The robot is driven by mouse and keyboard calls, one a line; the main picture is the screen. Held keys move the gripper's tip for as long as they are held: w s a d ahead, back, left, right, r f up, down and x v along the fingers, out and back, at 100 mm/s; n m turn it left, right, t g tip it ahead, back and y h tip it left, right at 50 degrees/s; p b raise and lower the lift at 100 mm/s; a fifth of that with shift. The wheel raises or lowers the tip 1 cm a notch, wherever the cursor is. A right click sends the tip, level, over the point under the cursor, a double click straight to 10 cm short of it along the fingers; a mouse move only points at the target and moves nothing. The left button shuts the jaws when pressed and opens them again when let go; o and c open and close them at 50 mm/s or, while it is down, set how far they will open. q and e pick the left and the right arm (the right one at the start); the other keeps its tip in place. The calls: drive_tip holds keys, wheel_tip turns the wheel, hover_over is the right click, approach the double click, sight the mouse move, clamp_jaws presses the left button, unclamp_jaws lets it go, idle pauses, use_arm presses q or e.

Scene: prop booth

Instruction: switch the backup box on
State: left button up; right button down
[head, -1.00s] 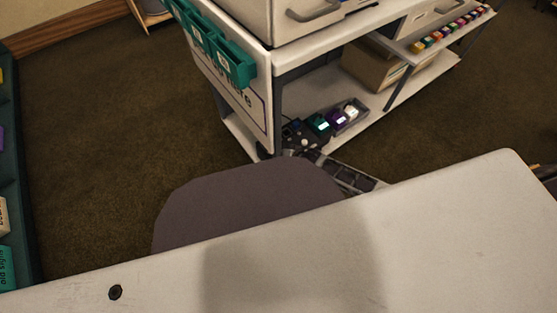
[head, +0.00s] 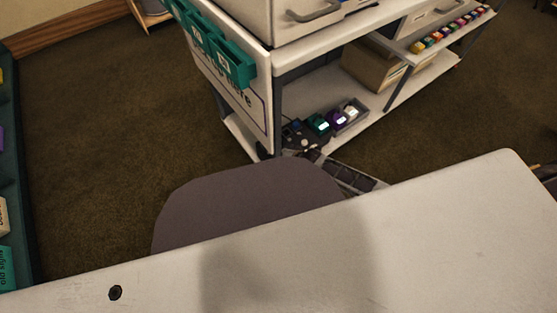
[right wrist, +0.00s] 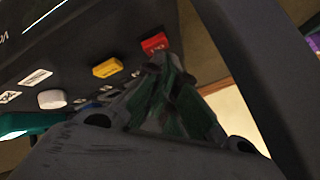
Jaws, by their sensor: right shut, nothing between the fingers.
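In the right wrist view a dark panel (right wrist: 105,35) fills the upper left. It carries a red button (right wrist: 155,43), a yellow button (right wrist: 106,67) and a white round knob (right wrist: 52,99), with small white labels. I take it to be the backup box; its name is not readable. My right gripper (right wrist: 165,62) is shut and empty, its tips close below the red button; I cannot tell if they touch. In the head view a small dark box (head: 298,133) sits at the near corner of the cart's lower shelf. My left gripper is not in view.
The white cart (head: 330,48) stands beyond a pale table (head: 450,215) and a grey chair back (head: 240,205). A grey tray (head: 361,115) with teal, purple and white items is beside the dark box. A cardboard box (head: 372,66) is farther along the shelf. Carpet is clear at left.

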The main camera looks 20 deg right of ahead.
drive_tip(key=shift+s+f, duration=0.1)
drive_tip(key=shift+f, duration=0.4)
idle(0.4)
